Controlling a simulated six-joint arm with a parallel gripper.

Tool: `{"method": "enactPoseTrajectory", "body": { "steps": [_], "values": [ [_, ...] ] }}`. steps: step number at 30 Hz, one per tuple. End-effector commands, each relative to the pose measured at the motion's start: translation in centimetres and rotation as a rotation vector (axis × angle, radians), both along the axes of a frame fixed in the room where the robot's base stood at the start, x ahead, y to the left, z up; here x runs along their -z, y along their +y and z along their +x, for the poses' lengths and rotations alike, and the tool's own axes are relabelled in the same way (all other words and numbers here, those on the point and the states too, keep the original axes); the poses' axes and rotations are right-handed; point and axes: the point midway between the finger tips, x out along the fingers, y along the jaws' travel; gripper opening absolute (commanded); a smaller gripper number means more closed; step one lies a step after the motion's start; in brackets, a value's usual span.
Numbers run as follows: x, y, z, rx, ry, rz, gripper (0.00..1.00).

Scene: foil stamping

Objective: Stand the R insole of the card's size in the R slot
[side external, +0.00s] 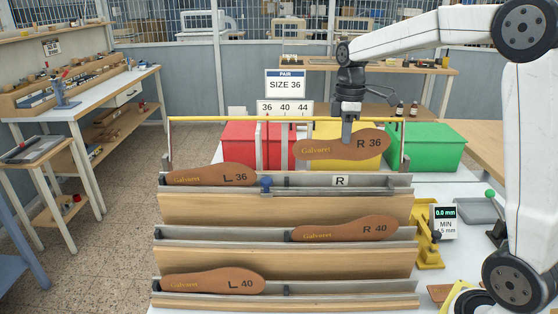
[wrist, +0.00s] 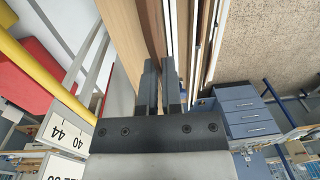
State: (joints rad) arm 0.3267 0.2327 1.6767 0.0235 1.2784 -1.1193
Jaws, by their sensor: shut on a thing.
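My gripper (side external: 347,139) is shut on the brown R 36 insole (side external: 372,143), gripping near its middle. The insole hangs lengthwise, its R end to the right and a little higher, above the top rail. The R slot, marked by the R label (side external: 340,181), lies below it with a visible gap and looks empty. The L 36 insole (side external: 212,175) stands at the left of that rail. The card (side external: 286,84) reads PAIR, SIZE 36. In the wrist view my gripper fingers (wrist: 160,80) are close together; the insole is hard to make out there.
The R 40 insole (side external: 345,228) stands in the middle rack and the L 40 insole (side external: 210,281) in the front rack. Red (side external: 258,146), yellow (side external: 385,158) and green (side external: 425,146) bins stand behind. A yellow bar (side external: 215,118) and a 36 40 44 sign (side external: 285,107) are near the insole.

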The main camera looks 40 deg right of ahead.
Motion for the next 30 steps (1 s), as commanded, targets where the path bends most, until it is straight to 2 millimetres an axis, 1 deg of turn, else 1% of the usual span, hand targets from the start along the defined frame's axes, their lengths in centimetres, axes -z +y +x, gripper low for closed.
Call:
{"method": "enactPoseTrajectory", "body": {
  "steps": [9,30],
  "values": [
    [2.3,0.0,0.0,0.000,0.003,0.001,0.00],
    [7.0,0.0,0.0,0.000,0.002,0.001,0.00]
  ]
}}
